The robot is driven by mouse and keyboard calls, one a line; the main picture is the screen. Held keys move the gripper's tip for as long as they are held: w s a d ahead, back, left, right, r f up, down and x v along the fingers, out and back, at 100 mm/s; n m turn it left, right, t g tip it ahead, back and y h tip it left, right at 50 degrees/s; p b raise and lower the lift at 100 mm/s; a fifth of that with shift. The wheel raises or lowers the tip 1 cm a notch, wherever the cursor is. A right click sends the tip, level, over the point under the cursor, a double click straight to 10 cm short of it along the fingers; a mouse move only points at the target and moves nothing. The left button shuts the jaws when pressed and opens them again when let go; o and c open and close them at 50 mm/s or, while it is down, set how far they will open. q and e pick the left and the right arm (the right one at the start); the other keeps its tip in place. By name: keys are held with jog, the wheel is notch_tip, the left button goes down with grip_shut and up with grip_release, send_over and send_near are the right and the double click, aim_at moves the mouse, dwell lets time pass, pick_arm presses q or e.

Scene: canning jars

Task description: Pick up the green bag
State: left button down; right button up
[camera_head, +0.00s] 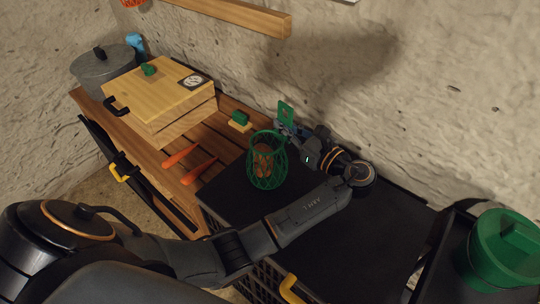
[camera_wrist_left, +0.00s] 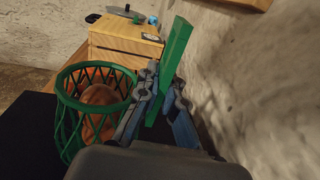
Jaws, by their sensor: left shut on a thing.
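The green bag (camera_head: 254,175) is an open green mesh container with brown round things in it, upright on the black surface in the head view. It also shows at the left of the left wrist view (camera_wrist_left: 63,125), beside my fingers. My left gripper (camera_head: 286,127) is shut on a flat green piece (camera_head: 286,110), just right of and behind the bag's rim. In the left wrist view the green piece (camera_wrist_left: 176,50) stands upright and tilted between the fingertips (camera_wrist_left: 160,105). I cannot tell whether this piece is joined to the bag. My right gripper is not in view.
A wooden box (camera_head: 165,88) and a grey pot (camera_head: 100,72) stand at the left of the wooden bench. Two orange carrot-like things (camera_head: 200,171) and a small green-topped block (camera_head: 240,121) lie near the bag. A green lidded container (camera_head: 495,255) is far right. The rough wall is close behind.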

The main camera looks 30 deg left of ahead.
aim_at(291, 119)
pick_arm(q)
jog(key=shift+r, duration=0.35)
notch_tip(291, 119, up, 3)
jog(key=shift+s+f, duration=0.1)
jog(key=shift+s, duration=0.05)
jog(key=s+d+r, duration=0.3)
jog(key=s+r, duration=0.6)
jog(key=s, duration=0.4)
jog(key=shift+s+r, duration=0.2)
jog(key=shift+r, duration=0.05)
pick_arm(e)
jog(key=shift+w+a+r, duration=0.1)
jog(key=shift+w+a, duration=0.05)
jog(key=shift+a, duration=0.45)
